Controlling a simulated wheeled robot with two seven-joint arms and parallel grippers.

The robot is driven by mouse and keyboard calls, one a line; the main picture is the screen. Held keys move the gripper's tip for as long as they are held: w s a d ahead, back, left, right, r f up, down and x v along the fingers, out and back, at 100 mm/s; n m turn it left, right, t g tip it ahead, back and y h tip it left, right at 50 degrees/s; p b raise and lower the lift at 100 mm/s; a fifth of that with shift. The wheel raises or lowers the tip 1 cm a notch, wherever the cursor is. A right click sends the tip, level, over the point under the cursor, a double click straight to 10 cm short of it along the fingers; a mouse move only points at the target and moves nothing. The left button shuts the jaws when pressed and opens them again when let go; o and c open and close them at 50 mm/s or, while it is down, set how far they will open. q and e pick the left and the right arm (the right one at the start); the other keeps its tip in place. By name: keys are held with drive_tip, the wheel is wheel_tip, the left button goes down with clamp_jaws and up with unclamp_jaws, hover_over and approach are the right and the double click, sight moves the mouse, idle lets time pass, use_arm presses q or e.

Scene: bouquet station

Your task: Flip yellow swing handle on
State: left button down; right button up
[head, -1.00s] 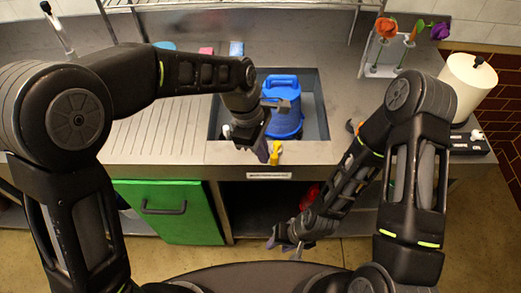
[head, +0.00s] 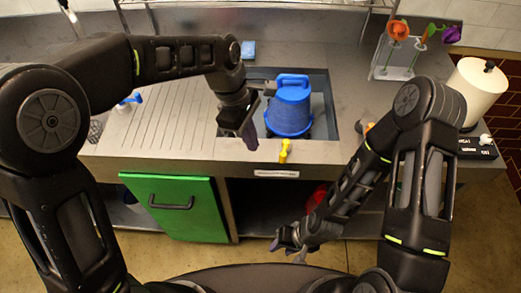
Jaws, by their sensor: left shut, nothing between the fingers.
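The yellow swing handle (head: 285,150) stands at the front edge of the counter, just in front of the sink. My left gripper (head: 250,140) is shut and empty, pointing down just left of the handle, with a visible gap between them.
The sink (head: 325,105) is sunk into the steel counter (head: 170,130). A green cabinet door (head: 176,208) is below. A flower rack (head: 398,62) and a paper towel roll (head: 473,90) stand at the right.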

use_arm(q)
drive_tip(key=v, duration=0.6)
drive_tip(key=shift+s+b, duration=0.2)
drive_tip(key=shift+b, duration=0.1)
drive_tip(key=shift+f, duration=0.1)
